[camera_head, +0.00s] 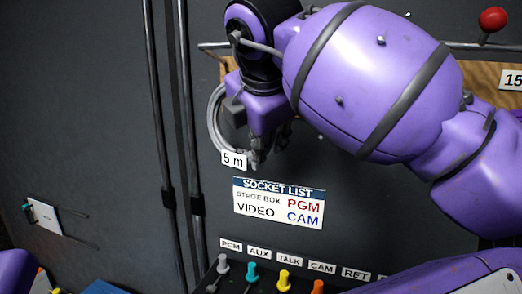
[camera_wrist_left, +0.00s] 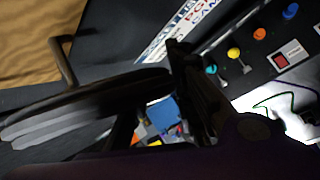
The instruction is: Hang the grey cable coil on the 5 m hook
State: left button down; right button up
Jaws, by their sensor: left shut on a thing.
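My left gripper (camera_head: 258,150) is shut on the grey cable coil (camera_head: 215,118), in front of the dark wall. The coil hangs left of the gripper, its right part hidden behind the hand. A white "5 m" tag (camera_head: 233,161) shows at the coil's lower edge. In the left wrist view the coil (camera_wrist_left: 60,125) is a shadowed band at the left, beside the dark fingers (camera_wrist_left: 190,90). A bent metal hook (camera_wrist_left: 65,58) stands out from the wooden board just above the coil there; its label is not visible. My right gripper is not in view.
A wooden board (camera_head: 485,76) with a "15" label (camera_head: 513,80) is mostly hidden behind my arm. A red ball-ended rod (camera_head: 493,20) is at upper right. Below are a socket list sign (camera_head: 278,202) and a row of coloured plugs (camera_head: 252,272). Vertical pipes (camera_head: 175,120) run left.

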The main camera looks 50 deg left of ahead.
pick_arm(q)
jog(key=w+a+f+b, duration=0.2)
jog(key=w+a, duration=0.1)
jog(key=w, duration=0.2)
jog(key=shift+w+f, duration=0.15)
jog(key=shift+f, duration=0.1)
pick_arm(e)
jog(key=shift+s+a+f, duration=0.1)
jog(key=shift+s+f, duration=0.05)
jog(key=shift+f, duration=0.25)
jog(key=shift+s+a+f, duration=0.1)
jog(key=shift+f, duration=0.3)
pick_arm(q)
jog(key=shift+f, duration=0.1)
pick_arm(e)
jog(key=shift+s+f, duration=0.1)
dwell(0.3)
pick_arm(q)
jog(key=c, duration=1.5)
grip_release()
jog(key=shift+o, duration=0.2)
jog(key=shift+d, duration=0.1)
